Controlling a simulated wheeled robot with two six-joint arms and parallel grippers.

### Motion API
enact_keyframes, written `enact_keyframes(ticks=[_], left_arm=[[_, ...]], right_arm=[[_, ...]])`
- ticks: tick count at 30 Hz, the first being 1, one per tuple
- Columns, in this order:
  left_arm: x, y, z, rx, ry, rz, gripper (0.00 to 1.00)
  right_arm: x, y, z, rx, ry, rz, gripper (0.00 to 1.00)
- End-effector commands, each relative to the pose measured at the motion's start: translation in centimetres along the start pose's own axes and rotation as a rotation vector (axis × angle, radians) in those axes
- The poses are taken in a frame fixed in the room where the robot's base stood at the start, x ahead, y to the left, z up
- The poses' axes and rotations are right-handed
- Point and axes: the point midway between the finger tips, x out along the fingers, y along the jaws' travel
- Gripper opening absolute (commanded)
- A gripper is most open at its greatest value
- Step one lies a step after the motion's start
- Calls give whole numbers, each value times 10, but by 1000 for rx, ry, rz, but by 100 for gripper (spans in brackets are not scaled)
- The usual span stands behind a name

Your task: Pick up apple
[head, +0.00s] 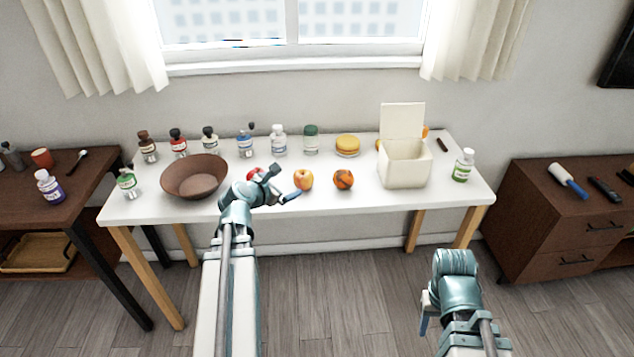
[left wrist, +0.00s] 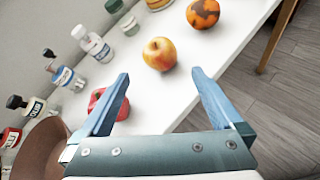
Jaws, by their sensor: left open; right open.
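A yellow-red apple (head: 303,180) stands on the white table, near the middle; it also shows in the left wrist view (left wrist: 160,54), ahead of the fingertips. A redder round fruit, perhaps another apple (left wrist: 108,102), lies by the left finger in the left wrist view and is partly hidden behind my gripper in the head view (head: 254,173). My left gripper (head: 281,184) is open and empty, just left of the yellow-red apple and apart from it; its two blue fingers show in the left wrist view (left wrist: 160,90). My right gripper (head: 427,305) is low in front of the table, away from the fruit.
A brown bowl (head: 195,176) stands left of my left gripper. A mottled orange fruit (head: 343,180) and an open cream box (head: 404,165) are to the right. Several bottles and a yellow-lidded jar (head: 347,146) line the back. The front strip of the white table (head: 340,207) is clear.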

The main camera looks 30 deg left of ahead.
Motion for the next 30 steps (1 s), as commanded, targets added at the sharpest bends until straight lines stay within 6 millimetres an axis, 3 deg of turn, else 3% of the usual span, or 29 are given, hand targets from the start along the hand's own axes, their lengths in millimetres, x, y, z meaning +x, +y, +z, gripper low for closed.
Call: enact_keyframes(ticks=[8,18,26,30], left_arm=[[22,0,-2,5,0,-3,100],[83,-1,-2,8,1,-4,100],[88,-1,-1,6,1,-3,100],[101,-1,-4,6,1,-4,100]], right_arm=[[12,-1,-1,0,0,0,50],[40,-4,-2,0,0,0,50],[42,-4,-2,0,0,0,50],[50,-5,-3,0,0,0,50]])
